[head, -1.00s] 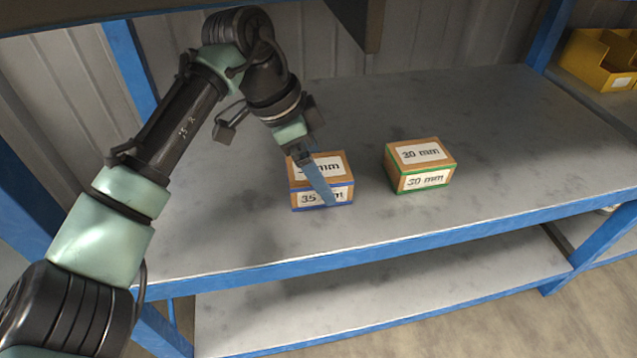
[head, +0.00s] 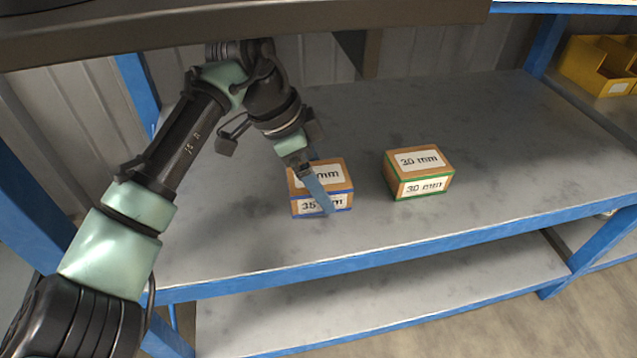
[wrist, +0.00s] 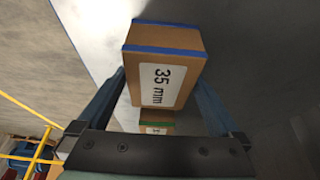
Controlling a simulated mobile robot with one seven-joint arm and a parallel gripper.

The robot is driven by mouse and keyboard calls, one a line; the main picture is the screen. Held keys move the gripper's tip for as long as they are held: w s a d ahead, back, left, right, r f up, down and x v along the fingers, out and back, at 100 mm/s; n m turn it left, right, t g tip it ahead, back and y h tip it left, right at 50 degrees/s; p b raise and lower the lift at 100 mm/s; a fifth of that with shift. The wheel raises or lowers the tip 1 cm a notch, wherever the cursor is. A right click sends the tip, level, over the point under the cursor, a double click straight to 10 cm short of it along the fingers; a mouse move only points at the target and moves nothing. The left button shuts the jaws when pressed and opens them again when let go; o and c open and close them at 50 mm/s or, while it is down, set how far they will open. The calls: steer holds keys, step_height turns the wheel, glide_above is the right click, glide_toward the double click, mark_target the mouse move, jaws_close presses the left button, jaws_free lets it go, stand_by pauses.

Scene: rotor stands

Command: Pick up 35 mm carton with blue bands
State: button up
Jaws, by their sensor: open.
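The 35 mm carton with blue bands (head: 338,180) is a brown box with white labels, standing on the grey shelf in the head view. In the wrist view the carton (wrist: 186,62) lies between the two blue fingers, its "35 mm" label facing the camera. My gripper (head: 322,190) is open and reaches down at the carton, with one finger crossing in front of its labels. In the wrist view my gripper (wrist: 160,95) has a finger on each side of the carton. Whether either finger touches it I cannot tell.
A 30 mm carton with green bands (head: 420,172) stands to the right, apart from the blue-banded one. The shelf (head: 480,200) is otherwise clear, with a blue front edge. An upper shelf (head: 300,27) hangs above the arm. Yellow bins (head: 600,65) stand far right.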

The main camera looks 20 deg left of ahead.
steer(key=c, duration=1.3)
steer(key=shift+r+b, duration=0.1)
steer(key=shift+b, duration=0.5)
